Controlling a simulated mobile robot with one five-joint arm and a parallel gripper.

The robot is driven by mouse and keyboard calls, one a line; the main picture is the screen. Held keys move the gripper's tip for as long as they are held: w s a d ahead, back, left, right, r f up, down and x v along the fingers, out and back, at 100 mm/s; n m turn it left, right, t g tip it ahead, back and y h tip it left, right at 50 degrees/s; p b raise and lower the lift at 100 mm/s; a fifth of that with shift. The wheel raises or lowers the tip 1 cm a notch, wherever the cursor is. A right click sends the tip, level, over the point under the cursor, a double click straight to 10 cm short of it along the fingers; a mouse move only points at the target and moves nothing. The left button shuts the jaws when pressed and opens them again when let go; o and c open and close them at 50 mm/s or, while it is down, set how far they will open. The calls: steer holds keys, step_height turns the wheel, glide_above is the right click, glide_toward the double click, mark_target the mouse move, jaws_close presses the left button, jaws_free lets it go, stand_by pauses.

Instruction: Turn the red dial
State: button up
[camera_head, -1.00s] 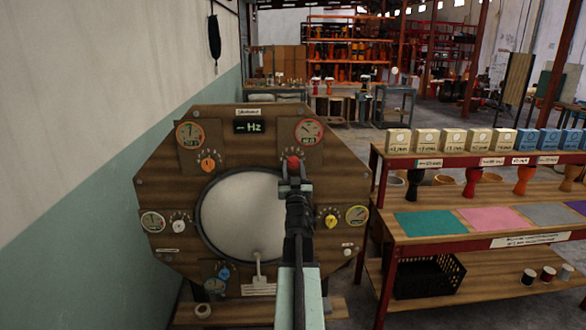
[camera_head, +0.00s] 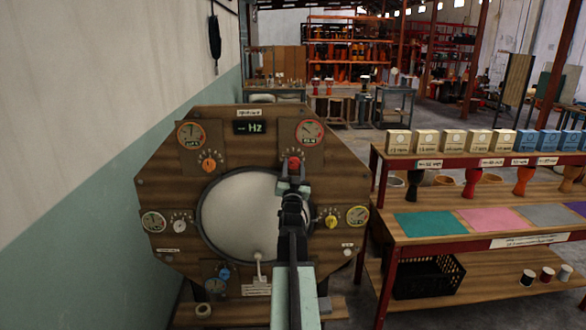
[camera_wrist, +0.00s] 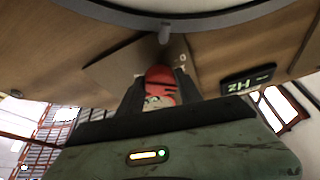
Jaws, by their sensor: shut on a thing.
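The red dial (camera_head: 294,163) sits on the wooden octagonal panel (camera_head: 160,181), at the upper right of the round white drum head (camera_head: 240,212) and just below a red-rimmed gauge (camera_head: 309,132). My gripper (camera_head: 293,180) reaches up to the dial from below and is shut on it. In the wrist view the red dial (camera_wrist: 160,85) shows between the dark fingers (camera_wrist: 158,103), with its lower part hidden by my gripper.
Orange (camera_head: 209,165), white (camera_head: 180,227), yellow (camera_head: 331,221) and blue (camera_head: 224,273) dials sit around the drum head. A dark display (camera_head: 249,127) reads "Hz". A red-framed shelf (camera_head: 450,240) with boxes and small drums stands close at right. A wall rises at left.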

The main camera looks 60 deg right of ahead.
steer(key=shift+w+m+g+h+p, duration=0.15)
steer(key=shift+m+g, duration=0.4)
steer(key=shift+m, duration=0.6)
steer(key=shift+s+m+g+h+p, duration=0.2)
steer(key=shift+m+g, duration=0.35)
steer(key=shift+m, duration=0.6)
steer(key=o, duration=1.3)
steer(key=shift+o, duration=0.2)
steer(key=shift+a+f, duration=0.1)
steer(key=b+v, duration=0.2)
steer(key=v, duration=0.5)
steer(key=shift+a, duration=0.3)
